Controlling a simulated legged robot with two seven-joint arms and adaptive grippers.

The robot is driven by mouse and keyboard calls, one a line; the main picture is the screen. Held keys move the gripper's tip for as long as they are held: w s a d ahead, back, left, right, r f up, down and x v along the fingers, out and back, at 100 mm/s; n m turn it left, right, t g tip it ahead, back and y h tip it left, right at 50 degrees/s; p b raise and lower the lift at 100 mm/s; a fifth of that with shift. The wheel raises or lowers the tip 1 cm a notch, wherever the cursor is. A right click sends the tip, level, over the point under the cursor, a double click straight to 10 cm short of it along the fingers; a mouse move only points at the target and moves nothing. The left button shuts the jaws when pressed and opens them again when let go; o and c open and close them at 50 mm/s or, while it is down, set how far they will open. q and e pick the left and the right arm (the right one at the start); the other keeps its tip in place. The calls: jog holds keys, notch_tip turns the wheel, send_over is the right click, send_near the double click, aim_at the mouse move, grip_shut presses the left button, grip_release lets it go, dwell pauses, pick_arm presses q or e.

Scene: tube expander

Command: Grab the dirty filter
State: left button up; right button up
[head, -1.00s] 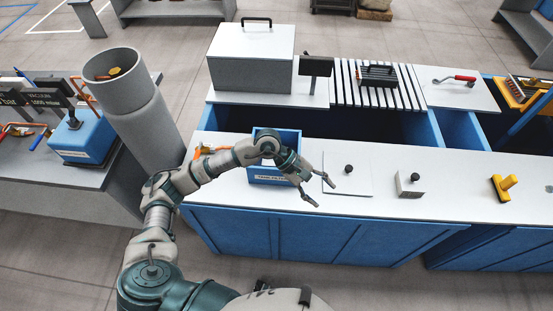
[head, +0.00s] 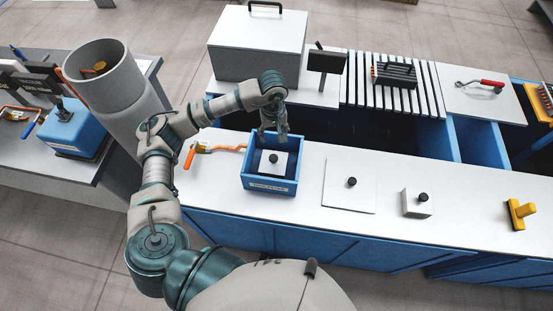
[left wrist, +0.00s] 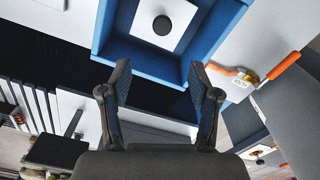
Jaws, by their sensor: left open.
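My left gripper (head: 273,132) is open and empty, with its fingers pointing down at the back edge of a blue open box (head: 270,186). In the left wrist view the two fingers (left wrist: 160,84) are spread apart, with the box's blue wall (left wrist: 150,58) just beyond their tips. Inside the box lies a white square plate with a black round knob (head: 273,160); it also shows in the left wrist view (left wrist: 162,26). The fingers are apart from the knob. No readable label marks a dirty filter, so I cannot tell which piece it is. My right gripper is out of view.
An orange-handled valve (head: 205,149) lies left of the box. A flat knobbed plate (head: 347,193), a knobbed block (head: 416,204) and a yellow tool (head: 519,214) stand to the right. A large grey pipe (head: 112,82) rises at left. A dark open recess (head: 350,128) lies behind.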

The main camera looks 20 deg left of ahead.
pick_arm(q)
jog(key=p, duration=0.2)
send_near(274, 157)
jog(key=f, duration=0.5)
jog(key=shift+w+a+f, duration=0.1)
jog(key=shift+w+f, duration=0.15)
jog(key=shift+d+f, duration=0.2)
jog(key=shift+f, duration=0.35)
jog(key=f, duration=0.3)
jog(key=f+p, duration=0.1)
jog(key=shift+s+a+f, duration=0.1)
jog(key=shift+s+f, duration=0.1)
jog(key=shift+s, duration=0.15)
jog(key=shift+a+f, duration=0.2)
jog(key=shift+f, duration=0.1)
jog(key=shift+d, duration=0.2)
grip_shut()
